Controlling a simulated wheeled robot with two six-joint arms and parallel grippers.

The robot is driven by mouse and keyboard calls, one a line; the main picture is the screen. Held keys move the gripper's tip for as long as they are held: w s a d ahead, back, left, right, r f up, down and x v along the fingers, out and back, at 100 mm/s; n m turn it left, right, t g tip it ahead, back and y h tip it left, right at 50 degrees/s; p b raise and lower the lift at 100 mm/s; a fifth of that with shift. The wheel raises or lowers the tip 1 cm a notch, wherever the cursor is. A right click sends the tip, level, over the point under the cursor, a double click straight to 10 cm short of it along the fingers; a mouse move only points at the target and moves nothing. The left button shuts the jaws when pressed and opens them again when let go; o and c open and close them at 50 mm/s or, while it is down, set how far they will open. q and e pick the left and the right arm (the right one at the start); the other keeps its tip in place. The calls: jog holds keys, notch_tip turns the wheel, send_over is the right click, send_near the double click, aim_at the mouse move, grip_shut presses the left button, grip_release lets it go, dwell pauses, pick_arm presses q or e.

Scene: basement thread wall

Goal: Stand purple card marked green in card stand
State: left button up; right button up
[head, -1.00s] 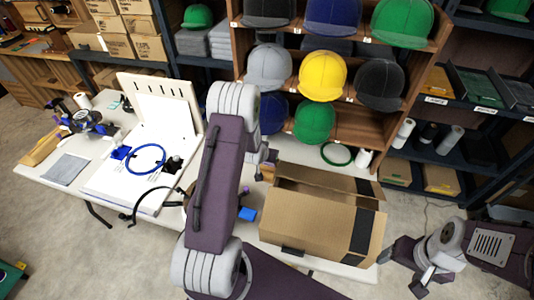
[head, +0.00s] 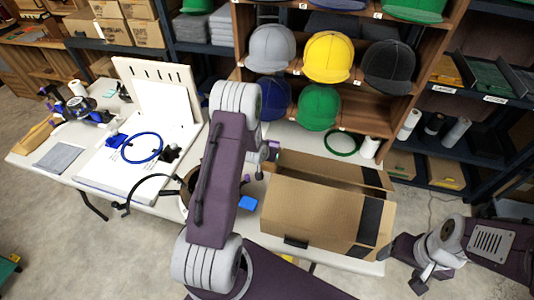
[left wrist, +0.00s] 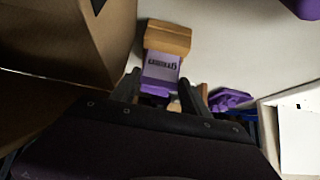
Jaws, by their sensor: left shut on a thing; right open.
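In the left wrist view my left gripper (left wrist: 166,88) is shut on a purple card (left wrist: 160,72). The card has a pale face with dark lettering that I cannot read surely. A light wooden block (left wrist: 168,36), which looks like the card stand, shows right beside the card's far edge. I cannot tell whether the card sits in it or is only near it. In the head view my left arm hides much of this; a small purple patch (head: 275,146) shows by the left gripper, near the box. My right gripper (head: 428,280) is open and empty, off the table at lower right.
An open cardboard box (head: 315,215) stands close to the right of my left arm. A white board with a blue hoop (head: 141,147) is at left. A cap shelf (head: 345,110) rises behind the table.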

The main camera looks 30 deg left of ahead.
pick_arm(q)
jog(key=shift+w+a, duration=0.1)
jog(key=shift+w, duration=0.05)
jog(key=shift+f, duration=0.2)
jog(key=shift+f+b, duration=0.2)
jog(key=shift+b, duration=0.15)
jog(key=o, duration=1)
jog(key=shift+r, duration=0.15)
